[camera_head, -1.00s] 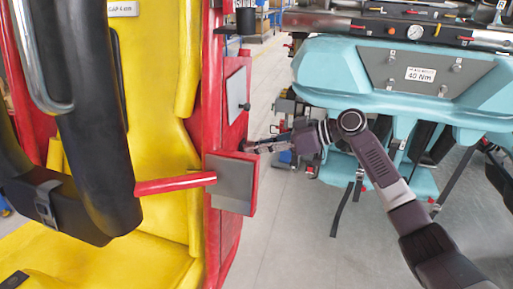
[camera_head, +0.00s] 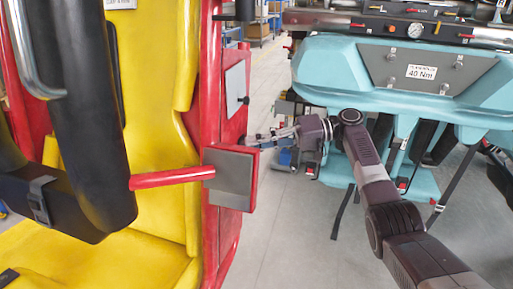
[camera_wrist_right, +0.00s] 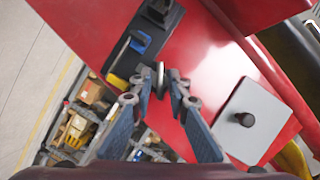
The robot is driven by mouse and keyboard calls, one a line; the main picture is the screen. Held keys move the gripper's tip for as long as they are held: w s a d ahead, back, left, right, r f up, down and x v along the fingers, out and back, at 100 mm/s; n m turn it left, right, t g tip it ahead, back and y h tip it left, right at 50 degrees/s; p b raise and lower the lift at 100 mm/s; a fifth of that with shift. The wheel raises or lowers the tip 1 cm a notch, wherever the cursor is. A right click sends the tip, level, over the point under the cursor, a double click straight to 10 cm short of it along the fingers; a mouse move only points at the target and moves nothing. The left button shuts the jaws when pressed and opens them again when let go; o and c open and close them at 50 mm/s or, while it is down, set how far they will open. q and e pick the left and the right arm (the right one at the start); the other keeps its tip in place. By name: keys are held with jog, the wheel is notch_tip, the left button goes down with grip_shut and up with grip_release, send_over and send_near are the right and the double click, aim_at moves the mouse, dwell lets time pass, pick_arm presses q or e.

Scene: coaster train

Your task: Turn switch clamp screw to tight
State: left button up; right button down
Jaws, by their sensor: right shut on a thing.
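My right gripper (camera_head: 250,140) reaches the side of the red car behind the grey box on its edge. In the wrist view its fingertips (camera_wrist_right: 160,92) are closed around a small grey, thin-edged part (camera_wrist_right: 160,76), which I take to be the switch clamp screw. It stands out from the red panel (camera_wrist_right: 205,50), partly hidden by the fingers. How tight it is cannot be told. My left gripper is not in view.
A grey plate with a black knob (camera_wrist_right: 245,120) is beside the gripper. A dark bracket with a blue lever (camera_wrist_right: 138,45) lies on its other side. The yellow seat (camera_head: 160,110) is left. A teal car (camera_head: 340,65) stands right, with clear floor (camera_head: 285,230) between.

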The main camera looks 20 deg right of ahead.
jog(key=shift+f+m+y+b, duration=0.2)
jog(key=shift+m+y+b, duration=0.7)
jog(key=shift+m, duration=1)
jog(key=c, duration=1.9)
grip_release()
jog(key=shift+d, duration=0.1)
